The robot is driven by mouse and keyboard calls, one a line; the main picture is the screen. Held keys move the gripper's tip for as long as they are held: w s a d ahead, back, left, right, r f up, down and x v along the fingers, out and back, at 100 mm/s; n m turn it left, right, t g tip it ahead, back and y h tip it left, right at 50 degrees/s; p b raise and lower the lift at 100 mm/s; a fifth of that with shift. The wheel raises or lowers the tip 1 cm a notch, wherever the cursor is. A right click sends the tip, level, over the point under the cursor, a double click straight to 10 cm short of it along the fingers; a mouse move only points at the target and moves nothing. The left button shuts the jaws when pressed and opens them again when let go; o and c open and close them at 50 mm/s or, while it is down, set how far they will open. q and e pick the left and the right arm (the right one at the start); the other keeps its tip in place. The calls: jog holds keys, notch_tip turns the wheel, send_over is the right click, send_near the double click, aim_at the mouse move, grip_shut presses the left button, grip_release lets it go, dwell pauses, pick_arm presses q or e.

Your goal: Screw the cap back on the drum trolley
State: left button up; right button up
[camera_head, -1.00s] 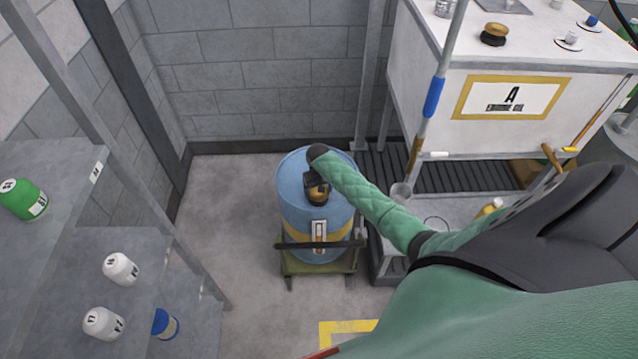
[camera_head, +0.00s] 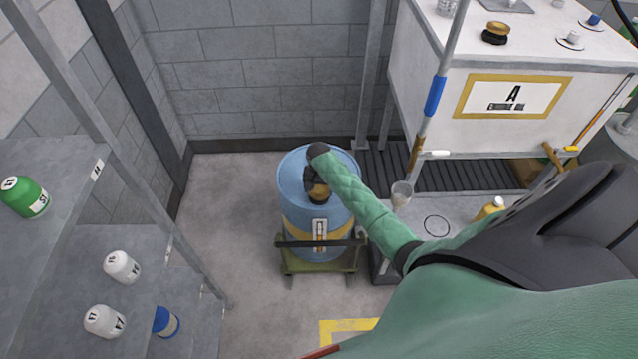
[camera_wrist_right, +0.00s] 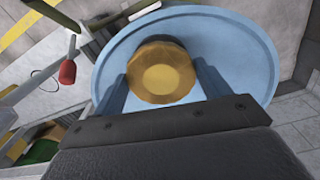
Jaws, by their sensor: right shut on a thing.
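The blue drum (camera_head: 296,205) with a yellow band stands upright on its low green trolley (camera_head: 318,262) at the middle of the head view. A brass-coloured cap (camera_head: 319,193) is at the drum's top, towards its front side. My right gripper (camera_head: 316,182) is over the drum top. In the right wrist view the gripper (camera_wrist_right: 160,85) has a finger on each side of the cap (camera_wrist_right: 165,78), shut on it, above the drum's blue lid (camera_wrist_right: 235,60). Whether the cap's underside touches the drum's opening is hidden. My left gripper is not in view.
A shelf (camera_head: 60,200) with green and white bottles stands on the left. A white tank marked A (camera_head: 560,55) stands at the right, with a similar brass and black cap (camera_head: 495,33) on top. Floor left of the drum is clear.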

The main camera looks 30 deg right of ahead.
jog(key=o, duration=1.1)
jog(key=shift+r, duration=3)
